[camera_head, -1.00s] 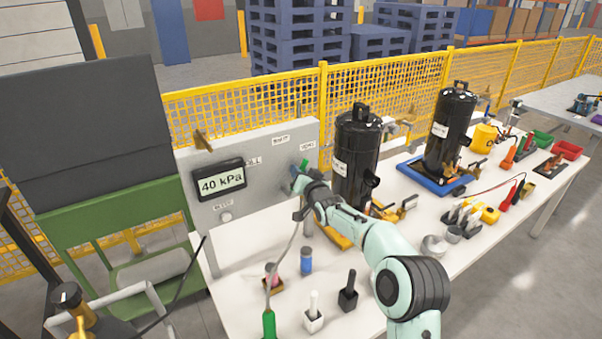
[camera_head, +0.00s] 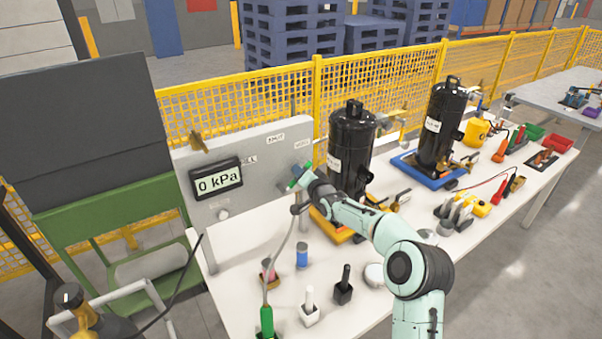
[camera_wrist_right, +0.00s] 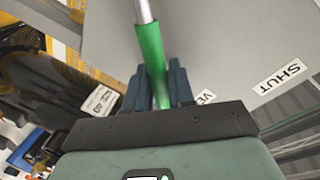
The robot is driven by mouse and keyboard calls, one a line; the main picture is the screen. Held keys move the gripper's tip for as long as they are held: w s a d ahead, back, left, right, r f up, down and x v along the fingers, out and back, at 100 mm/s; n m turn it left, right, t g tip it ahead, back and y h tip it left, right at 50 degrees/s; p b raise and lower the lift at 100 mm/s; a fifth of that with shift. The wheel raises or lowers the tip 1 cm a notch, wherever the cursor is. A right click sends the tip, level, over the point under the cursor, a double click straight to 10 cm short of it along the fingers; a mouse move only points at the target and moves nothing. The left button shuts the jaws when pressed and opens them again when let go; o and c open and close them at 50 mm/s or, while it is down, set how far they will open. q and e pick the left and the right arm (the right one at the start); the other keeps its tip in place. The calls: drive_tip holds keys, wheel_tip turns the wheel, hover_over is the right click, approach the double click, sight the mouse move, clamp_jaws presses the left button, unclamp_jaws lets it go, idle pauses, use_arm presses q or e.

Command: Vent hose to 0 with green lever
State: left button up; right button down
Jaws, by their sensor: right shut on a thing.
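The green lever (camera_wrist_right: 149,55) has a green sleeve on a metal rod and shows between the fingers of my right gripper (camera_wrist_right: 158,88) in the right wrist view. My right gripper is shut on it. In the head view the right gripper (camera_head: 301,180) is at the right part of the grey panel (camera_head: 262,170). The display (camera_head: 217,181) on the panel reads 0 kPa. A grey hose (camera_head: 284,252) hangs down from near the gripper to a green handle (camera_head: 267,321) on the table. My left gripper is not in view.
Two black compressors (camera_head: 350,150) (camera_head: 440,125) stand right of the panel. A blue cylinder (camera_head: 302,256), a white-handled tool (camera_head: 309,309) and a black-handled tool (camera_head: 344,287) stand at the table's front. A yellow mesh fence (camera_head: 400,87) runs behind.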

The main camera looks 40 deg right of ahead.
drive_tip(key=c, duration=1.1)
unclamp_jaws()
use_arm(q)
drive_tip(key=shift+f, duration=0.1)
use_arm(e)
drive_tip(key=shift+s, duration=0.15)
drive_tip(key=shift+s, duration=0.3)
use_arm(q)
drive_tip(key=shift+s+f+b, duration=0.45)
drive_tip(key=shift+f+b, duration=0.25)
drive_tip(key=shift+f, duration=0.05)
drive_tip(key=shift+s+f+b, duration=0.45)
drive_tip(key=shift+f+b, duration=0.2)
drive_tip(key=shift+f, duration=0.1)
use_arm(e)
drive_tip(key=v, duration=1.2)
drive_tip(key=shift+s, duration=0.25)
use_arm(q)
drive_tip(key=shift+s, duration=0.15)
use_arm(e)
drive_tip(key=shift+a, duration=0.15)
